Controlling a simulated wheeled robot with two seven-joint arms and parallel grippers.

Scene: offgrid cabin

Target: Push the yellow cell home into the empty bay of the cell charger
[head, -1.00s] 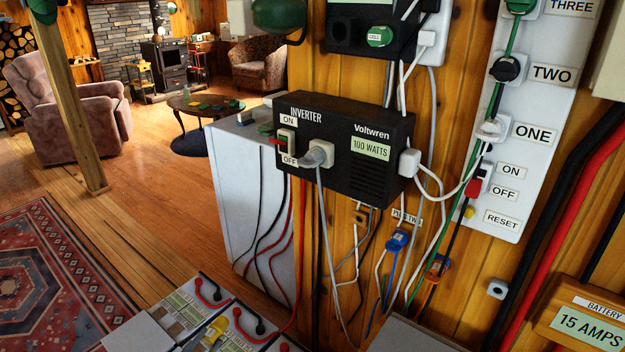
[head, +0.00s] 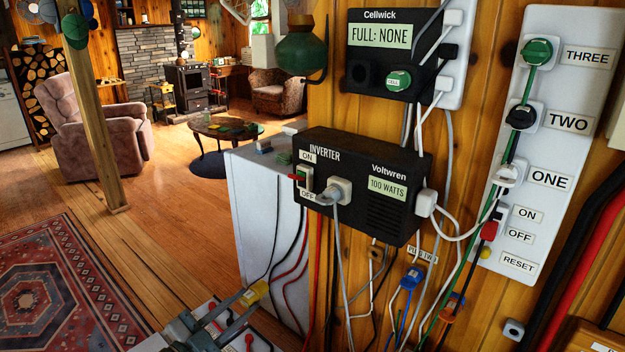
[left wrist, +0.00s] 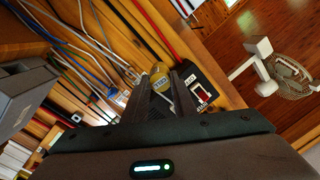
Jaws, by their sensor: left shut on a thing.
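The cell charger (head: 400,55), labelled Cellwick and FULL: NONE, hangs on the wood wall at the upper middle of the head view. Its left bay (head: 361,74) is a dark empty round hole. A green cell (head: 398,81) fills the bay beside it. My left gripper (head: 246,303) is low in the head view, shut on the yellow cell (head: 255,292), well below and left of the charger. In the left wrist view the yellow cell (left wrist: 160,78) shows its labelled end between the fingertips. My right gripper is not in view.
The inverter (head: 365,190) juts out below the charger, with a grey plug (head: 338,191) and hanging cables. A white cabinet (head: 255,215) stands left of it. A green lantern-like vessel (head: 302,55) hangs left of the charger. A white socket panel (head: 540,140) is at the right.

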